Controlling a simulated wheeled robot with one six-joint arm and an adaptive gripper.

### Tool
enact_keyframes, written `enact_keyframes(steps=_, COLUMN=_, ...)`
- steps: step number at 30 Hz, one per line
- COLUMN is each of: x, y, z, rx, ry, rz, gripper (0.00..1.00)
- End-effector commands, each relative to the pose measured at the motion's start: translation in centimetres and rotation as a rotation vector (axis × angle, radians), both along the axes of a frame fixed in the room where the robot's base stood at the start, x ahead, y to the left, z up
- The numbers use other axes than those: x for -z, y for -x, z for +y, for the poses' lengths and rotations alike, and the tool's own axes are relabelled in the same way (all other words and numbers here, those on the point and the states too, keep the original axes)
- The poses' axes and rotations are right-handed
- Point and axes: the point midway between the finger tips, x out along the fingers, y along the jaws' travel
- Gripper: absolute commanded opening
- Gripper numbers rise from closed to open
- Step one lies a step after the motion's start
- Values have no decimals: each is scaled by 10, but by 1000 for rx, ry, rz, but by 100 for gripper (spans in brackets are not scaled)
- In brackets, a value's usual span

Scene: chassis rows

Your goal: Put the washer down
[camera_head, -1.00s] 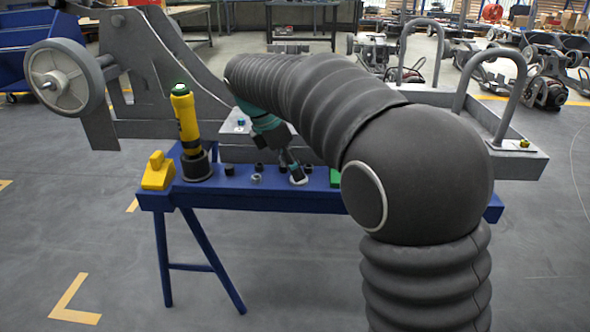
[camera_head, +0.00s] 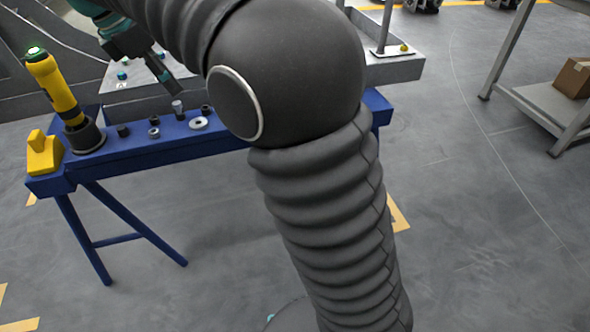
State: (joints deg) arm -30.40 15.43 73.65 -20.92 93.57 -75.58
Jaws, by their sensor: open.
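The washer (camera_head: 199,124), a light grey ring with a dark hole, lies flat on the blue bench (camera_head: 160,155), near its front edge. My gripper (camera_head: 172,86) hangs above and to the left of it, tilted down to the right, with its fingers clear of the washer. The gripper is open and holds nothing that I can see. My own arm covers the right part of the bench.
Small dark caps (camera_head: 123,131), a nut (camera_head: 154,132) and an upright bolt (camera_head: 178,108) stand near the washer. A yellow tool (camera_head: 55,88) in a black holder and a yellow block (camera_head: 43,153) are at the left end. A grey chassis (camera_head: 390,68) lies behind.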

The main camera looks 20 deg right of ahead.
Motion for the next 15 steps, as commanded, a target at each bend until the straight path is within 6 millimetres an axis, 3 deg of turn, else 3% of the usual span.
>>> enact_keyframes(steps=7, x=-4, y=51, z=-76, rx=362, ry=-177, rz=-153, gripper=52)
enact_keyframes(steps=15, x=20, y=123, z=-139, rx=815, ry=-392, rz=-313, gripper=52)
